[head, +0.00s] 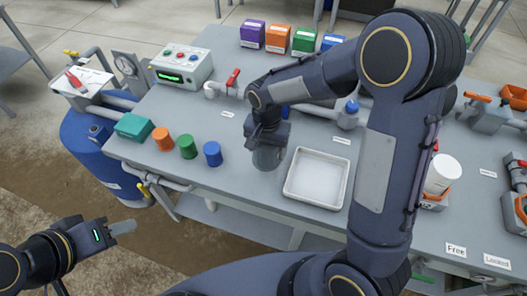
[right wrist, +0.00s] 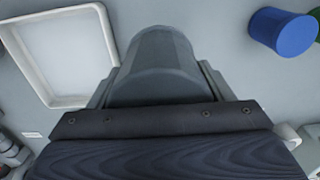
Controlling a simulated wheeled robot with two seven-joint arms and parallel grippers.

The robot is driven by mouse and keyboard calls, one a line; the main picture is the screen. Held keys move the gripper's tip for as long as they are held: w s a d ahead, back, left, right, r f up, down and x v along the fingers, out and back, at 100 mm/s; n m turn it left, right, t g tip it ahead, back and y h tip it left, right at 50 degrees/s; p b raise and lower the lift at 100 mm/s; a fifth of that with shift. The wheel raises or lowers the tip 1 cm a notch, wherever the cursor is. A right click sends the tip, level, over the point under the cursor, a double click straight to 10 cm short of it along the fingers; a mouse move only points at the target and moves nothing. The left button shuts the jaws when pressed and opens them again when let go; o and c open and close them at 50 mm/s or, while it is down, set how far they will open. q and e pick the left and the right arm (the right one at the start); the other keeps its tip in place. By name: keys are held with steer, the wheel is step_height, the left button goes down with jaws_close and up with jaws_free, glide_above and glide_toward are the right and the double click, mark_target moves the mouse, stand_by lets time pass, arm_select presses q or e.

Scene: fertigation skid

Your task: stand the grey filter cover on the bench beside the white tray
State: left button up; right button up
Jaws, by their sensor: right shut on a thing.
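The grey filter cover (head: 267,159) is a rounded grey cup, upright just left of the white tray (head: 291,196) in the head view. My right gripper (head: 267,140) comes down on it from above and is shut on it. In the right wrist view the cover (right wrist: 157,55) sits between the two fingers of the gripper (right wrist: 157,88), with the white tray (right wrist: 108,40) to its left. The cover is low over the bench; I cannot tell whether it touches. My left gripper (head: 122,228) is off the bench's front left, holding nothing visible; its finger gap is unclear.
Blue (head: 212,153), green (head: 187,147) and orange (head: 161,141) cylinders stand left of the cover on the bench (head: 235,190). A teal box (head: 133,126) is further left. A control box (head: 182,66) and a red-handled valve (head: 232,78) are behind. A white cup (head: 442,175) stands right.

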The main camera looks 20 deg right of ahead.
steer(key=w+f, duration=0.2)
steer(key=shift+a+f, duration=0.25)
steer(key=shift+f, duration=1.45)
steer(key=shift+f, duration=0.1)
steer(key=shift+f, duration=0.15)
steer(key=o, duration=1)
steer(key=shift+o, duration=0.2)
